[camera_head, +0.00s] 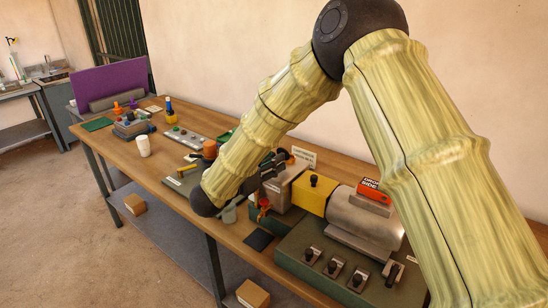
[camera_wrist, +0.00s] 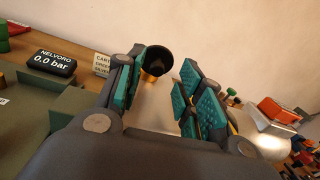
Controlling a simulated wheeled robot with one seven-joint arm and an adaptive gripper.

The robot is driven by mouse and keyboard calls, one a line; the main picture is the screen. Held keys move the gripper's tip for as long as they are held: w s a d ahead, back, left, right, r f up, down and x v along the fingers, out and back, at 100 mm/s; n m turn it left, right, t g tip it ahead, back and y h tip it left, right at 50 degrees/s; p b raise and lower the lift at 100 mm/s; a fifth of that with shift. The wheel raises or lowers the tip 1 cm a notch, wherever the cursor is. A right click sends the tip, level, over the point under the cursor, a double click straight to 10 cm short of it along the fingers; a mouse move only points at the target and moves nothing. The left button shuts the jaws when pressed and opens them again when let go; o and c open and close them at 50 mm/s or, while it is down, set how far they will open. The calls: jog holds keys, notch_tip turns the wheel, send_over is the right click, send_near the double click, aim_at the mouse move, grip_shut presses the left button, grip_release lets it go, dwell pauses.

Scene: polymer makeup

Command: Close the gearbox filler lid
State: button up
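My gripper (camera_wrist: 160,95) is open, its two teal-padded fingers spread apart in the wrist view. Between and beyond the fingertips is a dark round cap-like piece over a brass-coloured neck (camera_wrist: 155,74), which looks like the filler lid and its neck. I cannot tell whether a finger touches it. In the head view my gripper (camera_head: 274,162) is small and dark, above a grey-brown box (camera_head: 285,188) that seems to be the gearbox. The lid cannot be made out there, as the gripper and arm cover that area.
A yellow block (camera_head: 315,194) and a grey cylindrical motor (camera_head: 365,217) stand right of the box. An orange box (camera_head: 373,191) lies on the motor. A display reading 0.0 bar (camera_wrist: 52,63) and a small card (camera_wrist: 102,65) are on the left in the wrist view.

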jog(key=shift+w+d+f, duration=0.15)
jog(key=shift+w+f, duration=0.15)
jog(key=shift+w, duration=0.25)
jog(key=shift+w+d+f, duration=0.1)
jog(key=shift+w+f, duration=0.15)
jog(key=shift+w, duration=0.25)
jog(key=shift+w+d, duration=0.1)
jog(key=shift+w, duration=0.15)
jog(key=shift+s+r, duration=0.3)
jog(key=shift+s, duration=0.25)
jog(key=shift+s+r, duration=0.3)
jog(key=shift+s, duration=0.2)
jog(key=shift+s+r, duration=0.25)
jog(key=shift+c, duration=1)
jog(key=shift+w+f, duration=0.55)
jog(key=shift+w, duration=0.1)
grip_shut()
jog(key=shift+s+r, duration=0.1)
jog(key=shift+s, duration=0.05)
jog(key=shift+d, duration=0.1)
